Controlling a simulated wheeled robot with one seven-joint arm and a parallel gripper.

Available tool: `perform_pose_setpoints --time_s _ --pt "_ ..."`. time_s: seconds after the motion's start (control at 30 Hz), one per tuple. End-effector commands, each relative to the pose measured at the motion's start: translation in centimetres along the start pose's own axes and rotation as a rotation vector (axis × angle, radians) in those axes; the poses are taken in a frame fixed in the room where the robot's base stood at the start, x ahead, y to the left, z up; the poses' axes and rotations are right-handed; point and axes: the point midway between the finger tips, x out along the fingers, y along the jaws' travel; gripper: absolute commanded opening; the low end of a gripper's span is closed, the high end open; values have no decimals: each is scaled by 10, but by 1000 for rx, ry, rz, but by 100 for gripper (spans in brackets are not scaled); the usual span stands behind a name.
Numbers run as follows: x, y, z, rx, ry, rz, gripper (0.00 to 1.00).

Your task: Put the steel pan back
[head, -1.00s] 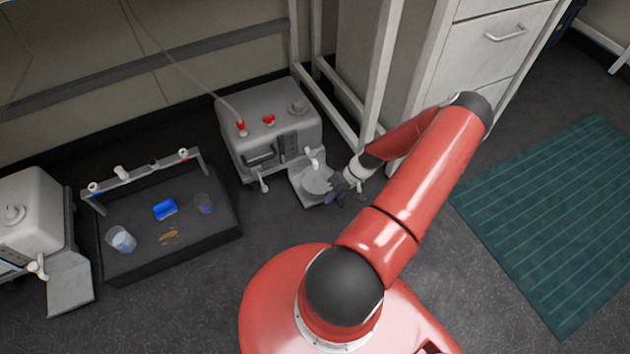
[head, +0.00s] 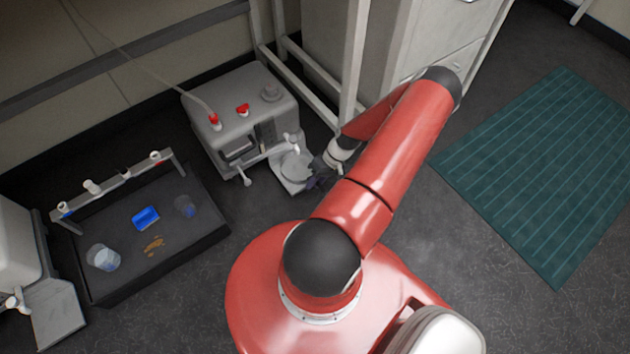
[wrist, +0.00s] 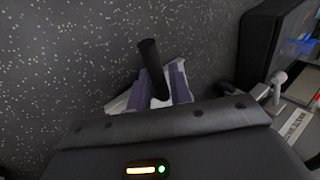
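The steel pan (head: 295,166) appears as a pale grey round shape on the small front platform (head: 287,184) of the right-hand grey machine. My gripper (head: 320,175) is low at the platform's right edge, beside the pan. In the wrist view, a black rod like a handle (wrist: 150,66) stands between the two purple finger pads of my gripper (wrist: 154,92). The pads flank the rod closely, but I cannot tell whether they press on it. Pale surfaces show behind the pads. My gripper hides part of the pan in the head view.
The grey machine (head: 235,105) has red knobs and a lever. A dark tray (head: 190,245) at left holds a blue dish (head: 145,218), two cups and a brown patch. Another machine (head: 15,250) stands far left. A white frame post (head: 356,60) is behind my arm. A green mat (head: 555,170) lies right.

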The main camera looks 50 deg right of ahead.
Motion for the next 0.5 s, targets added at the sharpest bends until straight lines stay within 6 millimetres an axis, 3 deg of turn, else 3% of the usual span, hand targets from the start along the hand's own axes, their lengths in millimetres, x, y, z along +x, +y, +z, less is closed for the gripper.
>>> perform_pose_setpoints --time_s 0.1,0.37,0.5 --pt "0 0 0 0 0 0 35" --pt "-1 -1 0 0 0 0 35" --pt "-11 -1 -1 1 2 2 35"
